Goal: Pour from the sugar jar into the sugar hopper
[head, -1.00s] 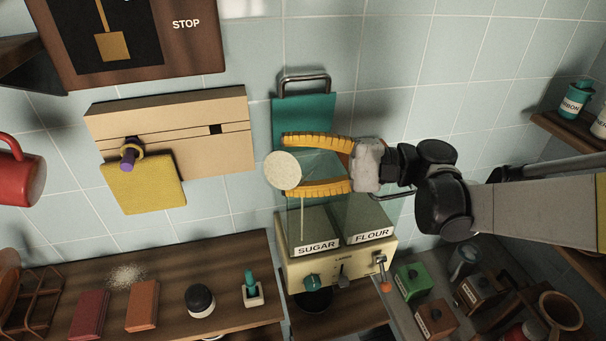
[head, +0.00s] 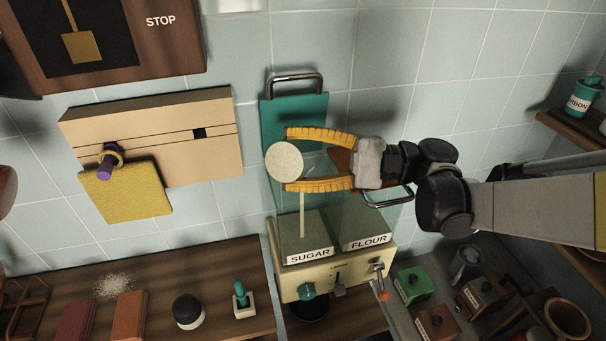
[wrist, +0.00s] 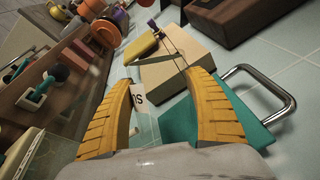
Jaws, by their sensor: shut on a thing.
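My gripper (head: 288,160) is above the sugar hopper, its two yellow fingers shut on the sugar jar. In the head view the jar shows mostly as a round cream face (head: 282,161) between the fingertips; its body is hard to make out. In the wrist view a clear jar with a white label (wrist: 138,98) sits between the fingers. A thin pale stream falls from the jar into the sugar hopper (head: 297,222), the left clear bin marked SUGAR. Pale contents show low inside that bin.
The flour hopper (head: 362,215) stands directly right of the sugar hopper. A teal board with a metal handle (head: 294,84) is behind. A wooden wall box with a yellow flap (head: 126,192) is at left. White grains (head: 113,286) lie on the wooden counter (head: 220,265).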

